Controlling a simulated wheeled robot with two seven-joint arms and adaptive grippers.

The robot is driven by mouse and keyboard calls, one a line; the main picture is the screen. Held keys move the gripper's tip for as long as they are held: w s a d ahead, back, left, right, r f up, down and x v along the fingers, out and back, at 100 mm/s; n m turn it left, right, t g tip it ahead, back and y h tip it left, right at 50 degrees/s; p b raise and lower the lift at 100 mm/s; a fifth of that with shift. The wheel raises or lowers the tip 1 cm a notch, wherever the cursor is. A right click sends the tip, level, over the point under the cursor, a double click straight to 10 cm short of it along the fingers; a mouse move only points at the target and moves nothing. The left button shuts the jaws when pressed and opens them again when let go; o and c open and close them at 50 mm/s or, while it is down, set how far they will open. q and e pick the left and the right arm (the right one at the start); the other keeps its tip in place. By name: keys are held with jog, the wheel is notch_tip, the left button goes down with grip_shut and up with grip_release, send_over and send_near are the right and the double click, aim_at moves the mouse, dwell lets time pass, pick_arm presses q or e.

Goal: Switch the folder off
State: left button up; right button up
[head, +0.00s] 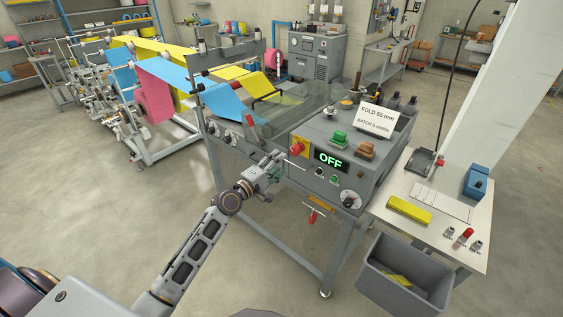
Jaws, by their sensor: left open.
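The folder's grey control box (335,160) stands at the machine's front right corner. Its lit display (331,161) reads OFF in green. A red knob (297,149) on a yellow plate sits left of the display. A green button block (339,138) and a brown one (366,150) sit on the top. A round dial (349,199) is at the lower right of the front face. My left gripper (276,161) is open, just left of and slightly below the red knob; I cannot tell whether it touches the box. My right gripper is not in view.
A card (375,118) reading FOLD 55 mm stands on the box. A white side table (460,243) at right holds a yellow cloth stack (408,210) and a blue item (477,180). A grey bin (371,266) stands below.

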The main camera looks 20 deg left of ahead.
pick_arm(q)
jog(key=shift+s+a, duration=0.25)
jog(key=shift+s, duration=0.45)
jog(key=shift+m, duration=0.3)
